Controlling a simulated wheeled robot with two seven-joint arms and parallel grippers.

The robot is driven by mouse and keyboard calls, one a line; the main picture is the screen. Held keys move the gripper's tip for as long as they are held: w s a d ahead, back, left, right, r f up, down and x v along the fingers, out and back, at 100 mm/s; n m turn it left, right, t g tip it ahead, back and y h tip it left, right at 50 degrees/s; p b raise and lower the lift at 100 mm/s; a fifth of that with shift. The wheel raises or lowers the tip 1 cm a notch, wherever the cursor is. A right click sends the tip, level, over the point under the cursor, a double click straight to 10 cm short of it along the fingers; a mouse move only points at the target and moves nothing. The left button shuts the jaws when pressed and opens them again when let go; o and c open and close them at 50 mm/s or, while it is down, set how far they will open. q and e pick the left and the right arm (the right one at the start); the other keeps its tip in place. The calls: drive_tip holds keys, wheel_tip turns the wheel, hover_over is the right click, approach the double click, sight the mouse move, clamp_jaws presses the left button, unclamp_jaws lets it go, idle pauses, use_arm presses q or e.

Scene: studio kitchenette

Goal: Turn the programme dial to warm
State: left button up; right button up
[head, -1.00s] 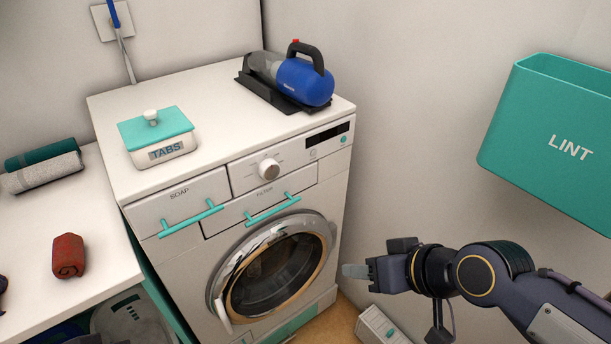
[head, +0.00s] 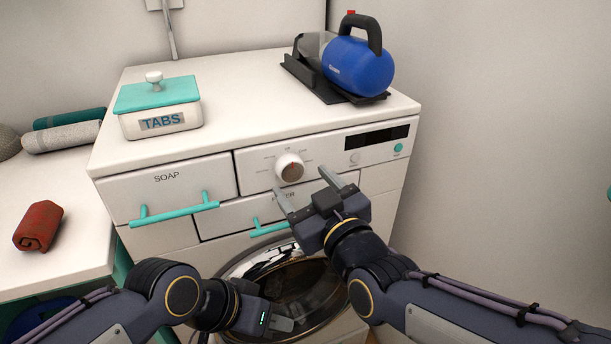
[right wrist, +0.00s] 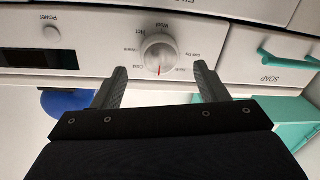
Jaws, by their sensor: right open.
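The programme dial (head: 290,167) is a round white knob with a red mark on the washing machine's front panel. In the head view the red mark points up; printed labels around the dial are too small to read surely. My right gripper (head: 302,182) is open and empty just in front of and below the dial. In the right wrist view, which is upside down, the dial (right wrist: 158,53) lies between and beyond the two spread fingers (right wrist: 160,70), with no visible contact. My left gripper (head: 284,324) is low before the round door; its finger gap is unclear.
A teal-handled soap drawer (head: 167,187) is left of the dial, and the filter flap's teal handle (head: 268,229) is below it. A tabs box (head: 158,108) and a blue hand vacuum (head: 358,66) stand on top. A bare wall (head: 500,130) is on the right.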

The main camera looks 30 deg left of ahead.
sight(293, 172)
drive_tip(key=shift+x, duration=1.8)
drive_tip(key=c, duration=1)
